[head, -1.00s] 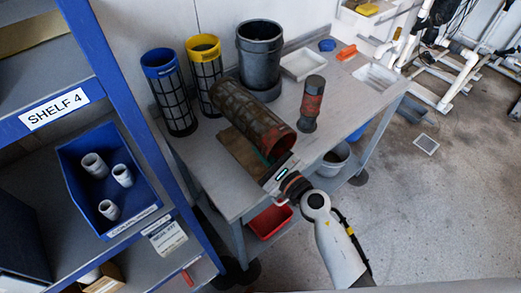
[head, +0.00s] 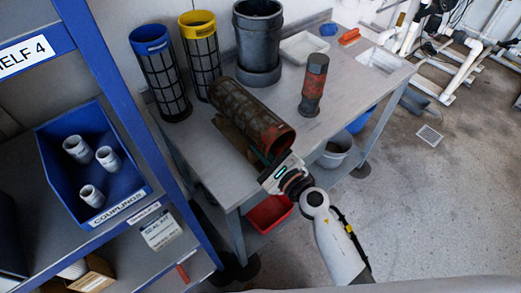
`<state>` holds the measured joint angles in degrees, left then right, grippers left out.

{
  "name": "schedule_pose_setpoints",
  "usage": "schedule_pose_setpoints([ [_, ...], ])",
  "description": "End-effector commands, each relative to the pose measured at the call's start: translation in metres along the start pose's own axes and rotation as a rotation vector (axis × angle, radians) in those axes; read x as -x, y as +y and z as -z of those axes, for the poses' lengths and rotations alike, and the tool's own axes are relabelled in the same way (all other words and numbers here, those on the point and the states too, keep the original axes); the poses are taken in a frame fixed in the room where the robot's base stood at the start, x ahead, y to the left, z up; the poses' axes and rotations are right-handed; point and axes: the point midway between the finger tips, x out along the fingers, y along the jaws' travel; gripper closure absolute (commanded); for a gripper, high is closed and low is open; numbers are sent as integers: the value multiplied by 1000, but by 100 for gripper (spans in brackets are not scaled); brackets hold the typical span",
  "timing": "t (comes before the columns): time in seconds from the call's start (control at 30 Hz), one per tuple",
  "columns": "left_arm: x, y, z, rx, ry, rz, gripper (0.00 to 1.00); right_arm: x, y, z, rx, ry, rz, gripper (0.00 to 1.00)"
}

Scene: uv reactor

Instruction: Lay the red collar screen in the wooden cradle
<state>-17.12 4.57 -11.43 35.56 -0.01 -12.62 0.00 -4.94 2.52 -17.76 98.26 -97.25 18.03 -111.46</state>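The red collar screen (head: 246,112) is a dark mesh cylinder with a worn red collar at its near end. It lies slantwise over the wooden cradle (head: 231,133), which shows only as a brown strip at its left side. I cannot tell whether the screen touches the cradle. My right gripper (head: 272,168) is at the lower rim of the red collar and appears shut on it. Its fingertips are mostly hidden by the collar. My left gripper is not in view.
A blue-collared screen (head: 162,80), a yellow-collared screen (head: 201,60) and a dark grey pot (head: 258,45) stand behind on the table (head: 335,110). A red-and-black cylinder (head: 313,85) stands to the right. The blue shelf (head: 130,120) rises at left.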

Motion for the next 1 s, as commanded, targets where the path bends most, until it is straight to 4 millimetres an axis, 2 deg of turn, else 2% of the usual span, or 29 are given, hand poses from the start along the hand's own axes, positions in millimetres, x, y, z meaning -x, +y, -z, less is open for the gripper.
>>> schedule_pose_setpoints([
  [0.03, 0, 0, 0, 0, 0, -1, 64, 0, -2, 0, -1, 0, 5, 84],
  [0.1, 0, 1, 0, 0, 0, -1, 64, 0, -3, 0, -2, -1, 7, 73],
  [0.13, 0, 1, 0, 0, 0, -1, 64, 0, -4, -1, -2, -1, 8, 72],
  [0.67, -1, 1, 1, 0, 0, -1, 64, 3, -9, -4, -6, -6, 20, 72],
  [0.83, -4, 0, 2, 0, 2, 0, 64, 22, -9, -7, -4, -8, 20, 72],
  [1.0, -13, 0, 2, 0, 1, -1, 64, 58, -7, -7, -1, -7, 14, 72],
])
